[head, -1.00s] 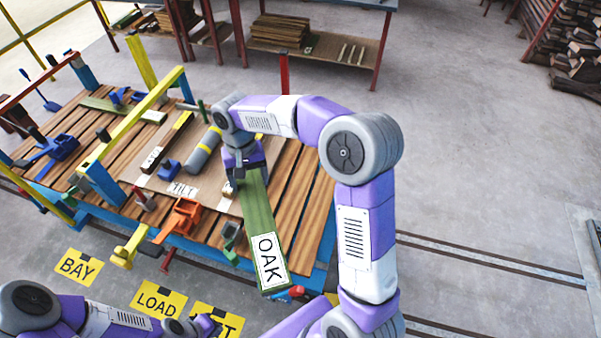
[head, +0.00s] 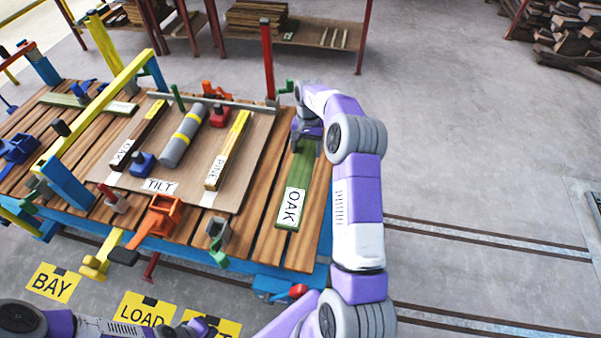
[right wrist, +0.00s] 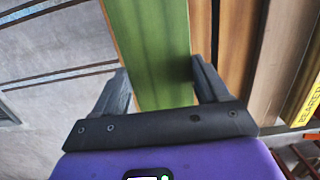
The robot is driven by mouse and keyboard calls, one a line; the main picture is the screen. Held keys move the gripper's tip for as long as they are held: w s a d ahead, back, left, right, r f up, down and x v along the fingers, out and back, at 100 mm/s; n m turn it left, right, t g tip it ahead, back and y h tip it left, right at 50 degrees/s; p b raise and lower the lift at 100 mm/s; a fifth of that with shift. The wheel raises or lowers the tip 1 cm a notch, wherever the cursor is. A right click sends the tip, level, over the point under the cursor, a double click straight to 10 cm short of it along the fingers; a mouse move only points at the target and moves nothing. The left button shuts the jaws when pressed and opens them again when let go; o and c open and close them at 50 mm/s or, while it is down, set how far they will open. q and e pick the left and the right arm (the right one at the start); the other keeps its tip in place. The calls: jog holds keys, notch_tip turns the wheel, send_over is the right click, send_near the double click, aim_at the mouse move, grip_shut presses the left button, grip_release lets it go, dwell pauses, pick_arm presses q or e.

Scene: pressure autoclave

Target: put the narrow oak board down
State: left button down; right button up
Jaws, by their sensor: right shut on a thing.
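The narrow oak board (head: 300,165) is green with a white OAK label at its near end. It lies along the slatted table's right part, right of the tilt panel; I cannot tell whether it touches the slats. My right gripper (head: 305,140) is shut on its far end. In the right wrist view the green board (right wrist: 152,50) runs between the two fingers of the right gripper (right wrist: 160,88). My left arm is low at the bottom left of the head view; its gripper (head: 203,326) is partly cut off and its jaws are unclear.
The tilt panel (head: 125,183) carries a dark OAK bar (head: 140,132), a grey cylinder (head: 183,135) and a PINE bar (head: 228,150). A red post (head: 267,60) stands at the table's back. Bare slats (head: 265,205) lie left of the board. Open floor lies right of the table.

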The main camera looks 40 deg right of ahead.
jog(key=shift+d+f, duration=0.2)
jog(key=shift+f, duration=0.25)
notch_tip(320, 180, down, 9)
jog(key=b, duration=0.2)
jog(key=shift+b, duration=0.4)
jog(key=shift+f, duration=0.2)
jog(key=o, duration=1.7)
jog(key=r+p, duration=0.1)
jog(key=r, duration=0.3)
jog(key=r+p, duration=0.1)
jog(key=r, duration=0.3)
jog(key=w+d+r+p, duration=0.1)
jog(key=r, duration=0.3)
jog(key=shift+r, duration=0.1)
